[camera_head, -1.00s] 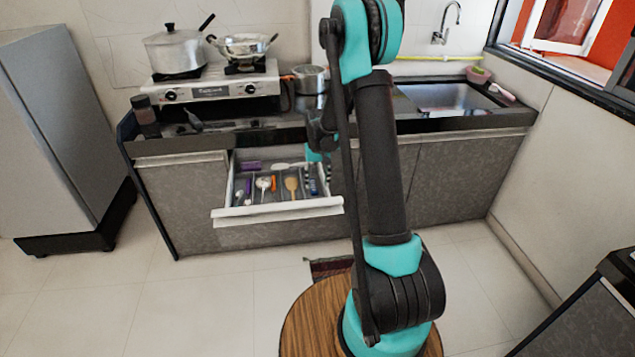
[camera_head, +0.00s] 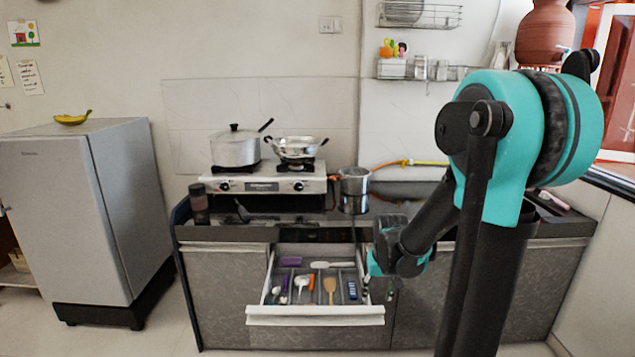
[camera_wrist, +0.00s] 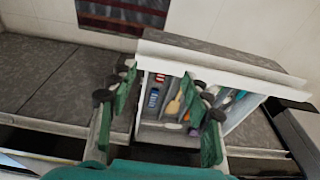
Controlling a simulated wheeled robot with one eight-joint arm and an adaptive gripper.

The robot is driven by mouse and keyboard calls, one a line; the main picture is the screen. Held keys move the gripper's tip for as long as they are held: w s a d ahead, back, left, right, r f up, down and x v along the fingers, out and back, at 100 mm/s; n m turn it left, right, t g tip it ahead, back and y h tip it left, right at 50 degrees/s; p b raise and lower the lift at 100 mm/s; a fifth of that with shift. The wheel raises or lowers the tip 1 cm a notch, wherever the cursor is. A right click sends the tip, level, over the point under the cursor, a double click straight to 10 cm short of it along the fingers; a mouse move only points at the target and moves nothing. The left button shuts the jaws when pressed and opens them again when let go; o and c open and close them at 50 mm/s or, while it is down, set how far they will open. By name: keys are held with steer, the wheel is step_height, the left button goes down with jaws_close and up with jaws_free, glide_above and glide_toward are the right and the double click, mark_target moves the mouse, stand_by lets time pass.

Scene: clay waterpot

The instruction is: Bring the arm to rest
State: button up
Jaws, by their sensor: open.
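My arm reaches from the right side of the head view down to the counter front. My gripper (camera_wrist: 166,88) shows in the wrist view with its two green-padded fingers spread apart and nothing between them. The open drawer (camera_head: 315,317) holds several utensils and is pulled out of the counter. It also shows beyond my fingers in the wrist view (camera_wrist: 215,62). In the head view my wrist is beside the drawer's right side, and my fingertips are hard to make out. I cannot tell whether they touch the drawer.
A stove (camera_head: 262,185) with a lidded pot (camera_head: 235,150) and a pan (camera_head: 297,147) stands on the counter. A metal pot (camera_head: 354,183) stands to its right. A fridge (camera_head: 75,205) is at the left. A clay pot (camera_head: 545,37) is high at the right.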

steer(key=s+d+t, duration=0.1)
steer(key=s, duration=1.3)
steer(key=shift+s+d+f+t, duration=0.3)
steer(key=shift+f+t, duration=0.05)
steer(key=shift+t, duration=0.05)
